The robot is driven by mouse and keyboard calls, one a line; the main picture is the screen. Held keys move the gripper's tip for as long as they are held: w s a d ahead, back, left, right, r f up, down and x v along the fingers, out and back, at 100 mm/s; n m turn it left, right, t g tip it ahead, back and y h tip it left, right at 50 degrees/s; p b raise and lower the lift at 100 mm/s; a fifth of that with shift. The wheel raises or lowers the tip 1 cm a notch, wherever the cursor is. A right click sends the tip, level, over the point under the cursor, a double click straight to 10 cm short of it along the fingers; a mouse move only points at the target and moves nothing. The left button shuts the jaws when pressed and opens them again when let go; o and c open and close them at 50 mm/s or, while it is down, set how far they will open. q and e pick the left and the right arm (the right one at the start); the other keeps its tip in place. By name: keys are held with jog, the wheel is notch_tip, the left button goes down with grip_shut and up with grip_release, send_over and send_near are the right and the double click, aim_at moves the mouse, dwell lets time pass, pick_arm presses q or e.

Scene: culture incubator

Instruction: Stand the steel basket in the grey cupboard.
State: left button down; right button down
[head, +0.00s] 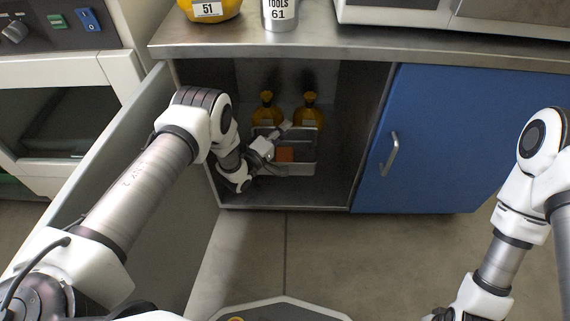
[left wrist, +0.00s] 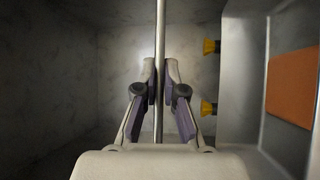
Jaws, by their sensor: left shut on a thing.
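The steel basket (head: 301,169) is inside the open grey cupboard (head: 236,84), low down near its floor, and looks upright. An orange block (head: 285,155) is in it; it also shows in the left wrist view (left wrist: 292,87). My left gripper (head: 266,149) reaches into the cupboard and is shut on the basket's thin steel handle bar (left wrist: 160,35). The bar runs between the fingers in the left wrist view (left wrist: 160,90). I cannot tell whether the basket touches the cupboard floor. My right gripper (head: 440,314) is at the bottom edge, mostly cut off.
Two amber bottles (head: 265,109) (head: 311,115) show at the basket's far side. The cupboard's grey door (head: 180,225) stands open at left, beside my left arm. A blue door (head: 450,140) is shut at right. The counter (head: 335,43) above carries a yellow container (head: 208,9) and a tools tin (head: 279,14).

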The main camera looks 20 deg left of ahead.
aim_at(284, 151)
pick_arm(q)
notch_tip(284, 151, down, 10)
jog(key=b, duration=0.5)
jog(key=shift+w, duration=0.1)
jog(key=shift+f+b, duration=0.15)
jog(key=shift+b, duration=0.3)
jog(key=c, duration=1.3)
grip_release()
jog(key=shift+o, duration=0.2)
